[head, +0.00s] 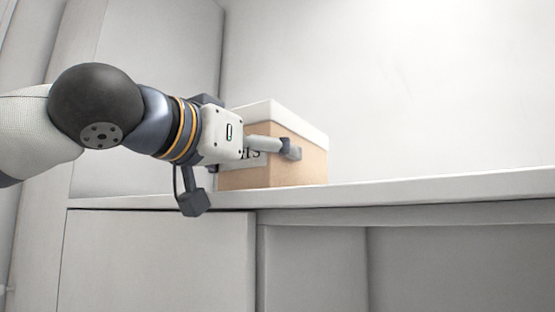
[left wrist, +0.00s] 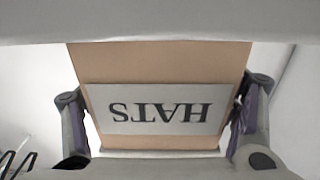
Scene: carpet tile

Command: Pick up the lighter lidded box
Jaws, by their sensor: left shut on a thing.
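A tan box with a white lid (head: 300,165) stands upright at the counter's front. In the left wrist view the box (left wrist: 160,62) shows its front, with a white label reading HATS upside down. My left gripper (head: 268,146) is shut on this box, with one finger on each side of it in the wrist view. In the head view one fingertip lies against the right side; the other is hidden. I cannot tell whether the box's base touches the counter. Only one box is in view, so its weight cannot be compared. My right gripper is not in view.
The white counter (head: 430,190) runs to the right and is bare there. Pale cabinet fronts (head: 160,260) are below it. A plain white wall (head: 430,80) is behind, and a tall pale panel (head: 150,60) stands at the left.

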